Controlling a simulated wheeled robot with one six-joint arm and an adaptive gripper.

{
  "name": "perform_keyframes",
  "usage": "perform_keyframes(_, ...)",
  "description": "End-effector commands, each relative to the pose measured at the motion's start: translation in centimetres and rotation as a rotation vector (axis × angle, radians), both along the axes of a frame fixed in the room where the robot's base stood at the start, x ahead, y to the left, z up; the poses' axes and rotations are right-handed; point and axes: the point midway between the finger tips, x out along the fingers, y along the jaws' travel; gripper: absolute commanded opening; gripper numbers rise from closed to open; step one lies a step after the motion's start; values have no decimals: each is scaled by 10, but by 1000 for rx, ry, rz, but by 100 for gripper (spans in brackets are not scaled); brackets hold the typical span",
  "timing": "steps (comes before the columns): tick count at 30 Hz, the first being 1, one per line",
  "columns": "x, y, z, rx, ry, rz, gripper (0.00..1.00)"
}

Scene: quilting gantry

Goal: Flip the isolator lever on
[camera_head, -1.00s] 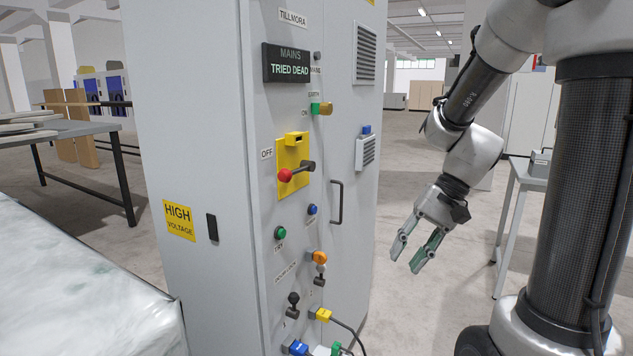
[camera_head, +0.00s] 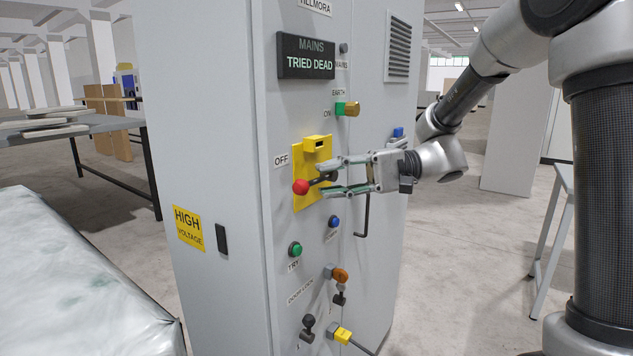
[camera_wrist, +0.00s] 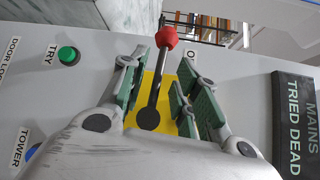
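The isolator lever is a dark rod with a red knob (camera_head: 301,187) on a yellow plate (camera_head: 312,150) on the cabinet front. Its knob points left, beside the OFF label (camera_head: 281,160). My gripper (camera_head: 322,177) is open at the plate, one finger above the lever and one below. In the wrist view the lever (camera_wrist: 158,82) stands between my two open fingers (camera_wrist: 160,85), with a gap on each side. The knob lies out past the fingertips. A display (camera_head: 306,56) reads MAINS TRIED DEAD.
Below the lever are a green TRY button (camera_head: 295,250), a blue button (camera_head: 334,222), an orange knob (camera_head: 340,275) and a yellow plug (camera_head: 342,335). A black door handle (camera_head: 365,215) is just below my gripper. A pale covered surface (camera_head: 80,280) stands left.

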Motion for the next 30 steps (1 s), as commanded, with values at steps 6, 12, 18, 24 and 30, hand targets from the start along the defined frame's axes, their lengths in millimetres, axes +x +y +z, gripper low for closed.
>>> perform_keyframes(6,-4,29,-3,-1,0,1,31)
perform_keyframes(12,-4,35,-4,-1,1,-2,31)
perform_keyframes(18,-4,35,-4,-2,1,-2,22)
perform_keyframes(24,-4,34,-4,-2,1,-2,0)
perform_keyframes(30,-4,40,-3,5,10,0,0)
